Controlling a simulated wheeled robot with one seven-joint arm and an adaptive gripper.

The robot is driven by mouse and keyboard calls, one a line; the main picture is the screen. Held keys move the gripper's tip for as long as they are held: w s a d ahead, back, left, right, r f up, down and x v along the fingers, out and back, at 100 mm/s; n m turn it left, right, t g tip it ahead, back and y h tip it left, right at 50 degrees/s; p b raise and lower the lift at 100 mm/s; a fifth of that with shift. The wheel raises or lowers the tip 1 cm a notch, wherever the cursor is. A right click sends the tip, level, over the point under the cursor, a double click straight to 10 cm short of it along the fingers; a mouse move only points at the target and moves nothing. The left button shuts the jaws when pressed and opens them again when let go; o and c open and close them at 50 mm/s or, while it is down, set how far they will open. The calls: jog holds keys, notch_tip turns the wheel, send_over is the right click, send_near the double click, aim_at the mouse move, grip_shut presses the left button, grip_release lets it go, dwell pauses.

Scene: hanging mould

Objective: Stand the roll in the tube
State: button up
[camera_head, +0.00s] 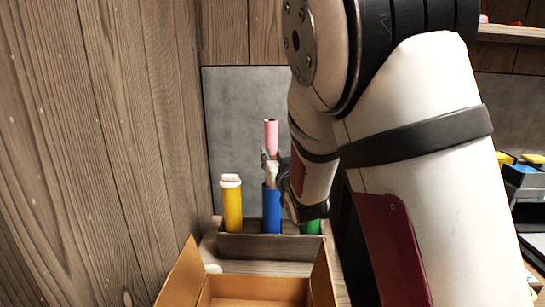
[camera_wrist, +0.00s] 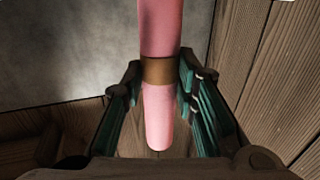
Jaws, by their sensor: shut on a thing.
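The pink roll (camera_head: 271,133) stands upright above the blue tube (camera_head: 271,212) in the head view. My gripper (camera_head: 270,168) is shut on it, just above the tube's mouth. In the wrist view the pink roll (camera_wrist: 158,112) runs between the fingers of my gripper (camera_wrist: 160,75), with a brown band around it at the grip. One rounded end of the roll shows free there. The fingers hide the join between roll and tube, so I cannot tell whether the roll is inside the tube.
A wooden rack (camera_head: 262,246) holds the blue tube, a yellow tube (camera_head: 232,209) with a white roll (camera_head: 230,180) at its top, and a green tube (camera_head: 311,227). An open cardboard box (camera_head: 182,279) stands in front. A wood wall (camera_head: 90,140) bounds the left; my arm covers the right.

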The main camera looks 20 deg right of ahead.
aim_at(273, 197)
jog(key=shift+s+a+f+b, duration=0.1)
jog(key=shift+s+f+b, duration=0.05)
jog(key=shift+f+b, duration=2.9)
jog(key=shift+s+f+b, duration=0.15)
jog(key=shift+f+b, duration=2.9)
jog(key=o, duration=1.2)
jog(key=shift+a, duration=0.1)
jog(key=shift+t, duration=0.6)
jog(key=r, duration=1.4)
jog(key=shift+w+d+r, duration=0.25)
jog(key=shift+w+r, duration=0.1)
jog(key=shift+r, duration=0.05)
